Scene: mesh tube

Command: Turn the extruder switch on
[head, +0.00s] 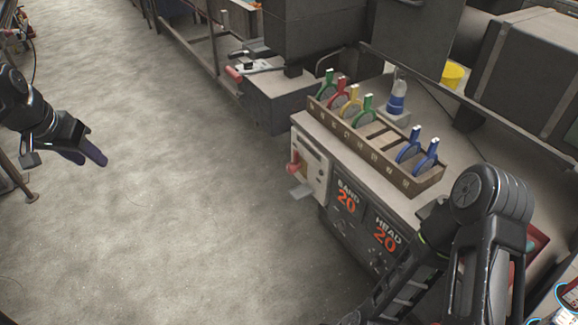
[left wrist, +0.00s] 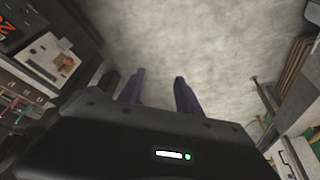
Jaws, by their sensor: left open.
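A pale panel (head: 311,170) with a red switch (head: 293,164) sits on the left end of the grey machine (head: 345,212). A small grey plate juts out below the switch. I cannot tell the switch's position. In the left wrist view the panel (left wrist: 45,56) and red switch (left wrist: 67,63) show at upper left. My left gripper (head: 95,156) is open and empty, over bare floor, well left of the panel and apart from it. Its two dark fingers (left wrist: 160,92) also show in the left wrist view. My right arm shows at lower right, but its gripper is out of view.
A wooden rack (head: 370,143) with red, yellow, green and blue-handled mesh discs stands on the machine. A blue and clear bottle (head: 397,97) stands behind it, a yellow cup (head: 452,74) farther back. A dark machine (head: 290,90) is beyond. The concrete floor (head: 190,210) is clear.

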